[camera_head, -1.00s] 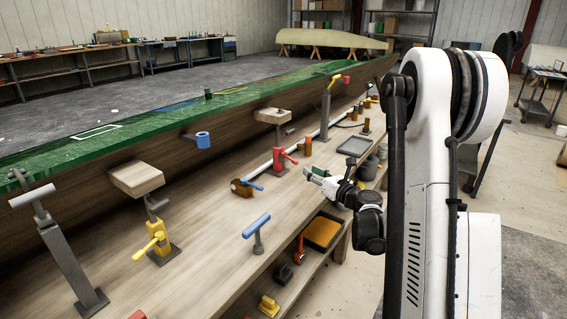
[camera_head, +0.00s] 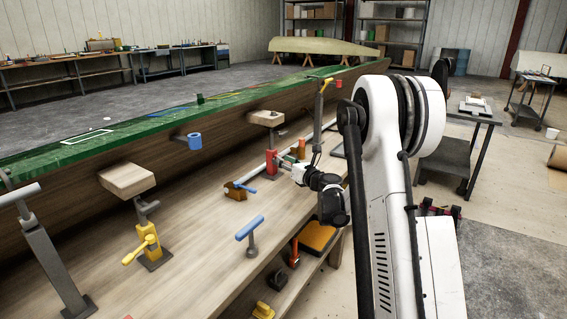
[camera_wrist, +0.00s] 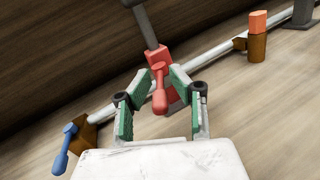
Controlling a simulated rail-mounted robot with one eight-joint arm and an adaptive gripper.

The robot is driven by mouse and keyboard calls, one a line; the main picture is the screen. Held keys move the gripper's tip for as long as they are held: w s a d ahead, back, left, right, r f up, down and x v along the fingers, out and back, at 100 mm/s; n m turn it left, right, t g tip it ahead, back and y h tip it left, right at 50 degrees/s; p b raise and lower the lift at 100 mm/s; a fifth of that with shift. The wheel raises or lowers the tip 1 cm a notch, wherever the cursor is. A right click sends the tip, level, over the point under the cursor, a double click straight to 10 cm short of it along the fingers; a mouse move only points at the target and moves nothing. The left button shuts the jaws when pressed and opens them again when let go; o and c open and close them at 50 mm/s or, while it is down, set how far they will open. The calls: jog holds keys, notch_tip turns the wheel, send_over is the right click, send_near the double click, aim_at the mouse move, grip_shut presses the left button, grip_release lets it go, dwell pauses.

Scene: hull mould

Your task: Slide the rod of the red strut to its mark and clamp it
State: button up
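The red strut (camera_head: 271,160) stands on the bench along the hull mould, with a grey rod rising to a wooden pad (camera_head: 267,118). In the wrist view the red strut (camera_wrist: 157,62) is straight ahead, its grey rod (camera_wrist: 146,25) rising from the red body. Its red clamp lever (camera_wrist: 160,95) points toward the camera and lies between my gripper's fingers. My gripper (camera_wrist: 162,76) is open, with green pads on either side of the lever. A gap shows between lever and pads. In the head view my gripper (camera_head: 287,164) is just right of the strut.
A white pipe (camera_wrist: 205,52) runs behind the strut on brown blocks; a blue lever (camera_wrist: 64,148) is at its left end. A yellow strut (camera_head: 148,243) and a blue T-shaped post (camera_head: 251,232) stand nearer in the head view. Bench between them is clear.

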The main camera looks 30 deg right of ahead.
jog(key=shift+w+a, duration=0.1)
jog(key=shift+w, duration=0.3)
grip_shut()
